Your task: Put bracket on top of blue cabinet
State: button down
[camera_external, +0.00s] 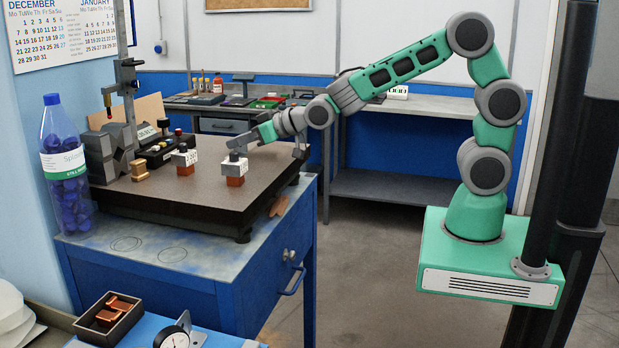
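The blue cabinet (190,300) stands at the left, with a worn grey-blue top that is partly bare at the front. A dark granite plate (190,208) covers much of that top. A small copper-brown angled piece (278,206), possibly the bracket, is at the plate's right edge; I cannot tell for sure what it is. My gripper (250,142) is above the plate's right part, close to the top of a white block with a reddish-brown base (236,168). Its fingertips are small and partly hidden, so I cannot tell whether it is open or touching the block.
A similar block (184,158), a black fixture (160,150) and a tall height stand (128,100) are on the plate. A bottle (65,165) stands on the cabinet's left. The cabinet top's front strip is clear.

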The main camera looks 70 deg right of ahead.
jog(key=shift+r, duration=0.15)
jog(key=shift+r, duration=0.3)
notch_tip(320, 180, up, 3)
jog(key=shift+f+b, duration=0.1)
jog(key=shift+b, duration=0.3)
jog(key=s+r+b, duration=0.4)
jog(key=s+r, duration=0.6)
jog(key=s, duration=0.4)
jog(key=s+d+f, duration=0.2)
jog(key=d+f, duration=0.1)
jog(key=f, duration=0.7)
jog(key=shift+f, duration=0.2)
